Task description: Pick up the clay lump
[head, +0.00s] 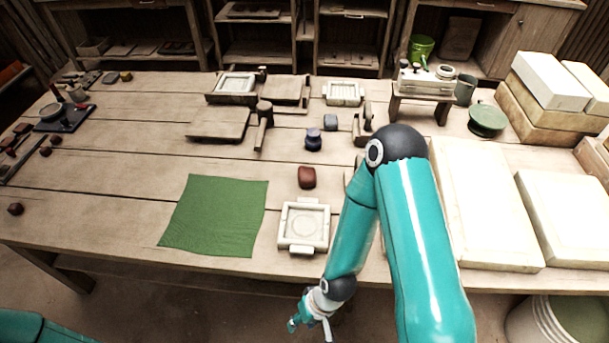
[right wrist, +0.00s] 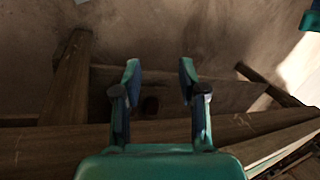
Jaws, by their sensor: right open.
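A reddish-brown clay lump (head: 307,177) sits on the wooden table, just behind the white square mould (head: 304,228). My right gripper (head: 309,325) is in front of the table's near edge, well short of the lump. In the right wrist view my right gripper (right wrist: 158,75) has its two fingers apart with nothing between them. That view shows the floor and table timbers, not the lump. My left gripper is out of view; only a teal part of my left arm shows at the bottom left corner.
A green cloth (head: 214,215) lies left of the mould. My right arm passes just right of the mould. Pale slabs (head: 487,200) cover the table's right side. Bare wood lies left of the lump.

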